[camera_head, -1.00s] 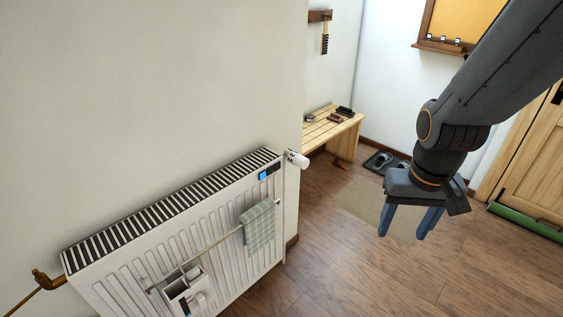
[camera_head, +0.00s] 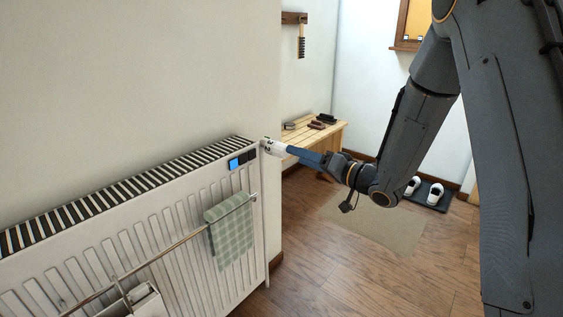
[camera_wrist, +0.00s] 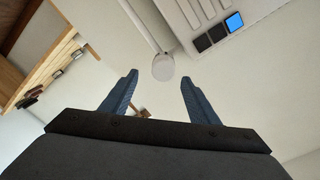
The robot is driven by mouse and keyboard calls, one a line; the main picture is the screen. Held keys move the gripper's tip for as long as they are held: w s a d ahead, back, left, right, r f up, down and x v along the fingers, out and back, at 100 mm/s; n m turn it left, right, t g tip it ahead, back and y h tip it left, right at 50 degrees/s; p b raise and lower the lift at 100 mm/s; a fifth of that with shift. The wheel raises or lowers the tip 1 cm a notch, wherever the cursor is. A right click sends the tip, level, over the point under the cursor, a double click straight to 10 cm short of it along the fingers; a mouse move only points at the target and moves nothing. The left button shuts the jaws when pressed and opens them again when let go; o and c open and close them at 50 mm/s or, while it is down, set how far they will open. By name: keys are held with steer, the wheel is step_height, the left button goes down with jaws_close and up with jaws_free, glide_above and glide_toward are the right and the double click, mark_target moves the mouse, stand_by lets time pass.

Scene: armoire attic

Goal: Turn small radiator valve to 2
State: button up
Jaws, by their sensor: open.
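The white radiator valve (camera_head: 274,147) sticks out from the right end of the white radiator (camera_head: 150,215), near its top corner. Dark marks show on its side, too small to read surely. In the wrist view the valve's round end (camera_wrist: 163,67) faces me, a little beyond the fingertips and between their lines. My gripper (camera_head: 294,151) has blue fingers pointing left at the valve in the head view. In the wrist view my gripper (camera_wrist: 159,80) is open, with nothing between the fingers. Whether a fingertip touches the valve cannot be told.
A rail (camera_head: 165,252) with a green checked towel (camera_head: 231,232) runs along the radiator's front. A small display (camera_head: 240,161) with a blue square sits near the valve. A wooden bench (camera_head: 300,137) stands behind. White shoes (camera_head: 436,192) lie on a dark mat.

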mark_target(281, 150)
steer(key=shift+y, duration=0.3)
steer(key=b+x, duration=0.1)
steer(key=x, duration=0.7)
steer(key=shift+s+a, duration=0.1)
steer(key=shift+s, duration=0.1)
steer(key=c, duration=1)
